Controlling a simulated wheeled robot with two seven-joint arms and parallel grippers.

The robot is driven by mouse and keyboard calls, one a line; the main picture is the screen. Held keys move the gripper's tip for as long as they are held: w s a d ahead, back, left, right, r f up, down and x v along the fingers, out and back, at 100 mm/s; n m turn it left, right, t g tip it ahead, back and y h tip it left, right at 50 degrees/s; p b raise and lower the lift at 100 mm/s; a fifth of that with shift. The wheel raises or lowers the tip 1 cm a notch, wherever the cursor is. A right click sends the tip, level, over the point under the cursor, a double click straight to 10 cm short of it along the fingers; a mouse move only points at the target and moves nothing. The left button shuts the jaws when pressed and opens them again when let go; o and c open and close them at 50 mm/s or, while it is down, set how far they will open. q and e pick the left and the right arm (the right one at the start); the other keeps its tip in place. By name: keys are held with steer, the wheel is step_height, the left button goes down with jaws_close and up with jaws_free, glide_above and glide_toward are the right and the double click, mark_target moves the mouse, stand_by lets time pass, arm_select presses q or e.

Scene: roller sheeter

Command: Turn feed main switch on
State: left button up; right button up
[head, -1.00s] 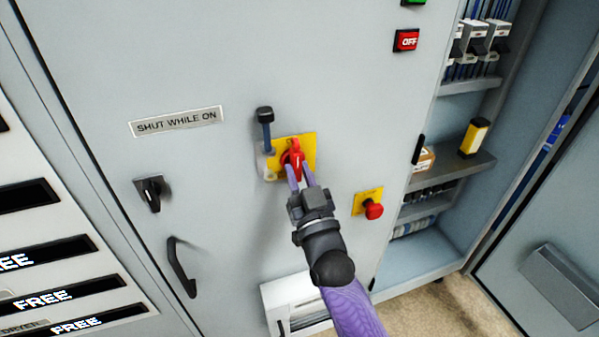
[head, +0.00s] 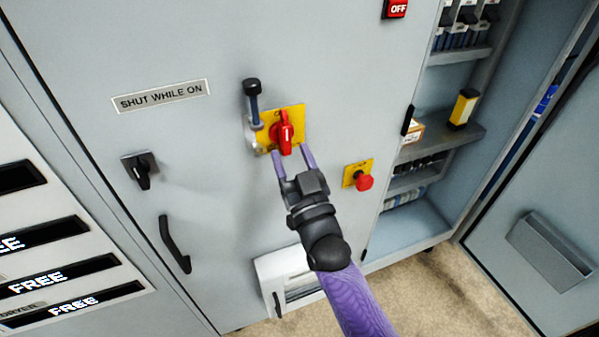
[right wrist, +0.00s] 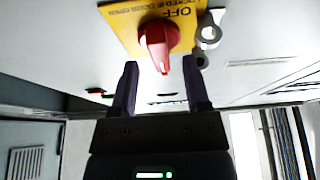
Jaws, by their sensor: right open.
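The main switch is a red rotary knob (head: 284,132) on a yellow plate (head: 294,116) on the grey cabinet door. Its handle stands roughly upright in the head view. In the right wrist view the knob (right wrist: 160,38) is ahead of the fingers, and its plate shows the word OFF upside down. My right gripper (head: 291,151) is open and empty just below the knob. In the right wrist view its fingertips (right wrist: 161,75) stand apart on either side of the knob's near end, with no grip on it. My left gripper is not in view.
A blue-grey lever with a black end (head: 252,95) stands close left of the plate. A red push button (head: 364,182) sits to the lower right. A black door handle (head: 174,245) and small black switch (head: 141,170) are on the left. An open cabinet (head: 440,140) is at right.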

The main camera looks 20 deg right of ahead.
steer(key=v, duration=0.7)
steer(key=shift+s+f, duration=0.2)
steer(key=shift+s, duration=0.1)
steer(key=s+f+n+g, duration=0.1)
steer(key=s+f+g, duration=0.25)
steer(key=f, duration=0.65)
steer(key=s+f+g+y+b, duration=0.1)
steer(key=s+f+g, duration=0.25)
steer(key=f, duration=0.55)
steer(key=s+f+n+g, duration=0.15)
steer(key=f+g, duration=0.25)
steer(key=f, duration=0.6)
steer(key=s+d+f+g+h, duration=0.1)
steer(key=s+f+g, duration=0.4)
steer(key=s, duration=0.8)
steer(key=s+d+f+g+h, duration=0.1)
steer(key=s+d+f+g, duration=0.2)
steer(key=s, duration=1)
step_height(320, 180, down, 5)
steer(key=g, duration=0.2)
steer(key=shift+s+d+f+g+b, duration=0.15)
steer(key=shift+d+f+g+b, duration=0.1)
steer(key=shift+g+b, duration=0.15)
